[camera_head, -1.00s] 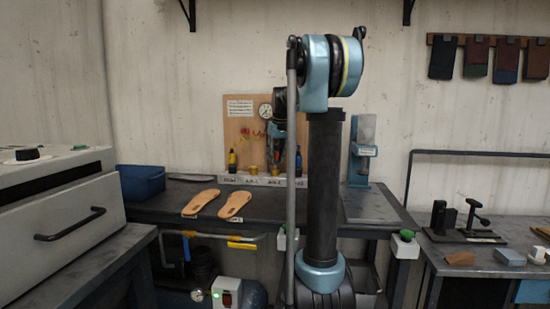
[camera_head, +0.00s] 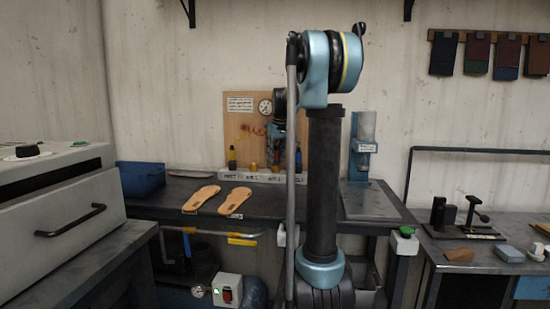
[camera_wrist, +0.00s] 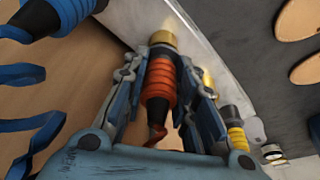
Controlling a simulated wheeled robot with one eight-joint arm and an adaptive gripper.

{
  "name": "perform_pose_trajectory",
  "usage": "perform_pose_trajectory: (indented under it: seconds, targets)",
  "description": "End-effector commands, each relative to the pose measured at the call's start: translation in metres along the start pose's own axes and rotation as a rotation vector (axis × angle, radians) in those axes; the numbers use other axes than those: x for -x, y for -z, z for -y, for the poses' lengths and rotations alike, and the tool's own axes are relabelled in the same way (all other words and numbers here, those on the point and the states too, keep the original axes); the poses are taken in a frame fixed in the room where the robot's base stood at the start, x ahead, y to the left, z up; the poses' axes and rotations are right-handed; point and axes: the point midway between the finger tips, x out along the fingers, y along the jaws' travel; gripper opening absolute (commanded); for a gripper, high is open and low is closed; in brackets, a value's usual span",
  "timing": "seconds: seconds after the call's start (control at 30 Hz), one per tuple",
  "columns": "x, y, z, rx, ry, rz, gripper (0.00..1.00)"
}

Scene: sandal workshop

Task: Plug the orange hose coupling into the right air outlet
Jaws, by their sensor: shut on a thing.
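The orange hose coupling (camera_wrist: 160,82) is between my gripper's fingers (camera_wrist: 160,66) in the wrist view, its ribbed body gripped from both sides. Its front end is lined up with a brass air outlet (camera_wrist: 163,37) and looks close to or touching it; I cannot tell if it is seated. This is the outlet beside the blue coupling (camera_wrist: 50,14), the right one of the pair. The other brass outlet (camera_wrist: 208,80) is partly hidden behind a finger. In the head view my arm hides most of the gripper and coupling in front of the wooden panel (camera_head: 238,128).
A yellow-banded coupling (camera_wrist: 237,134) stands at the other end of the pale outlet rail (camera_head: 235,176). The blue coupling's coiled hose (camera_wrist: 25,120) hangs close to my gripper. Sandal soles (camera_head: 235,200), a blue bin (camera_head: 142,180) and a blue press (camera_head: 363,150) are on the bench.

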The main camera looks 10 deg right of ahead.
Motion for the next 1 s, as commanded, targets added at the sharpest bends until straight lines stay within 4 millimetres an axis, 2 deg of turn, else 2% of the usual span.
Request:
perform_pose_trajectory:
  seconds: [0.27,0.3,0.4,0.73,1.0]
  targets:
    - [-0.005,-0.001,0.0,0.0,0.0,0.0,0.0]
    - [-0.005,-0.001,0.0,0.0,0.0,0.0,0.3]
    - [-0.004,-0.001,0.0,0.0,0.0,0.0,0.49]
    - [-0.004,-0.001,0.0,0.0,0.0,0.0,0.49]
    - [0.011,0.003,0.0,0.0,0.0,0.0,0.49]
